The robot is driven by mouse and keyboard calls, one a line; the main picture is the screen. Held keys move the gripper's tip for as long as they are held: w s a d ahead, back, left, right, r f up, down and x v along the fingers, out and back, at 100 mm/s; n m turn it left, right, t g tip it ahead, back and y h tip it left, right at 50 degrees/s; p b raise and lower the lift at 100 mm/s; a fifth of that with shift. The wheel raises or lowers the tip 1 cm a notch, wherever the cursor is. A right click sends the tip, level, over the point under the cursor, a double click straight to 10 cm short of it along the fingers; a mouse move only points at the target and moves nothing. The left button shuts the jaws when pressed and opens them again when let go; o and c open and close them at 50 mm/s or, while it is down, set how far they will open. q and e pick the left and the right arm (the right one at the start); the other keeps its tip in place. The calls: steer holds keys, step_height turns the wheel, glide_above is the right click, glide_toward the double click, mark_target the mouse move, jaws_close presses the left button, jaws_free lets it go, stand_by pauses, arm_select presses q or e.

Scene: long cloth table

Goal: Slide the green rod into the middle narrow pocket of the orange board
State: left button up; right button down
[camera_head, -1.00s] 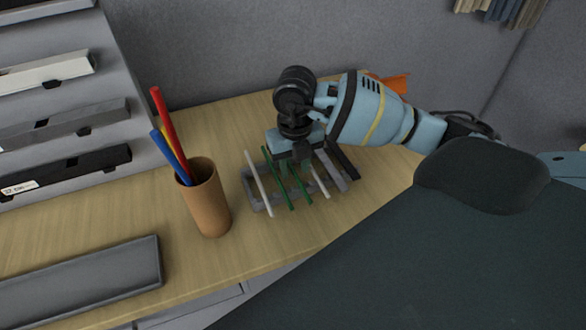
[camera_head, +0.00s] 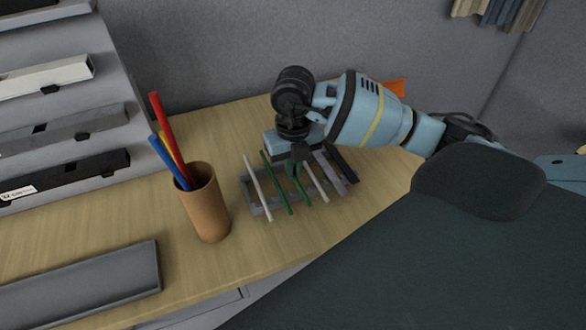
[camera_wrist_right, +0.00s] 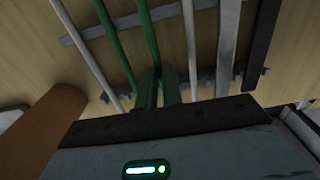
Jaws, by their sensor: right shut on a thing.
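Two green rods lie side by side across a grey rack (camera_head: 258,208) in the head view. My right gripper (camera_head: 296,166) is low over the rack. In the right wrist view its fingers (camera_wrist_right: 158,88) are shut on the right-hand green rod (camera_wrist_right: 147,30), which also shows in the head view (camera_head: 300,190). The other green rod (camera_wrist_right: 116,42) is just left of it, outside the fingers. An orange piece (camera_head: 396,86), probably the orange board, shows behind my right arm. The arm hides most of it, so its pockets cannot be seen. My left gripper is not in view.
White rods (camera_head: 258,188) and grey and black bars (camera_head: 341,163) lie close on either side in the rack. A brown cup (camera_head: 205,205) with coloured sticks stands left of it. A grey tray (camera_head: 80,285) and stepped shelves are farther left. Wood between cup and tray is clear.

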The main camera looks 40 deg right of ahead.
steer(key=shift+r, duration=0.55)
steer(key=shift+s+a+r, duration=0.1)
steer(key=shift+a+r, duration=0.1)
steer(key=shift+r, duration=0.25)
steer(key=shift+s+a+r, duration=0.1)
steer(key=shift+a+r, duration=0.1)
steer(key=shift+r, duration=0.25)
steer(key=s+a+r, duration=0.1)
steer(key=s+a, duration=0.6)
steer(key=a, duration=0.6)
steer(key=shift+s+r, duration=0.2)
steer(key=shift+s, duration=0.2)
